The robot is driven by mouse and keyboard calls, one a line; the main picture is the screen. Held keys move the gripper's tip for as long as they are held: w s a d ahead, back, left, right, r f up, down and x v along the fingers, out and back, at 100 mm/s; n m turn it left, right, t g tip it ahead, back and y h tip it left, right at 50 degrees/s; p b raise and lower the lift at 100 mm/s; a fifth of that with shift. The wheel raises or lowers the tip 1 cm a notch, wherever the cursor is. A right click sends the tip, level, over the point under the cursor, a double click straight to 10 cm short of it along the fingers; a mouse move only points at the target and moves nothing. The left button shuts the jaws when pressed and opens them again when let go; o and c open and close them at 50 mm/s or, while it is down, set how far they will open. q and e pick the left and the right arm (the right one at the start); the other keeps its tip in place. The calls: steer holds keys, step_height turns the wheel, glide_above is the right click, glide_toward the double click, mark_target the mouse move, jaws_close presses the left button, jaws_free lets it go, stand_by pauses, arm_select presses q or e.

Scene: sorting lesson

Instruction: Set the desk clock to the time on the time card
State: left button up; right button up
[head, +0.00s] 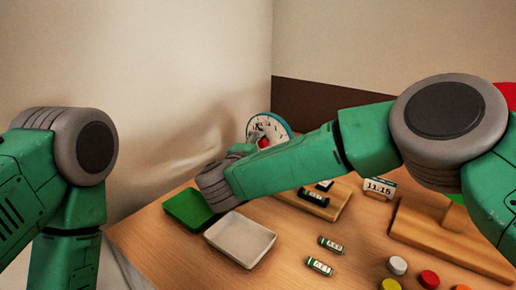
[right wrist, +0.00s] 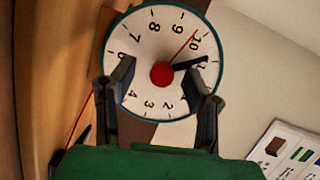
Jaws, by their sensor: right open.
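The desk clock (head: 267,125) stands at the far edge of the table in the head view, partly hidden by my right gripper (head: 256,138). In the right wrist view its round white dial (right wrist: 160,45) has a teal rim and a red centre knob (right wrist: 162,76). The short black hand points near 11 and a thin red hand points between 9 and 10. My right gripper is open, a finger on either side of the knob, in front of the dial; I cannot tell whether they touch it. The time card (head: 379,187) reads 11:15. My left gripper is out of view.
A green tray (head: 187,209) and a pale tray (head: 240,239) lie at the left. A wooden board (head: 336,205) holds dark blocks. Two small labelled blocks (head: 320,266) and several coloured discs (head: 429,279) lie nearer. A wooden stand (head: 440,235) is at the right.

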steer(key=v, duration=1.1)
steer(key=shift+s+a, duration=0.15)
steer(key=shift+a, duration=0.1)
steer(key=shift+f, duration=0.15)
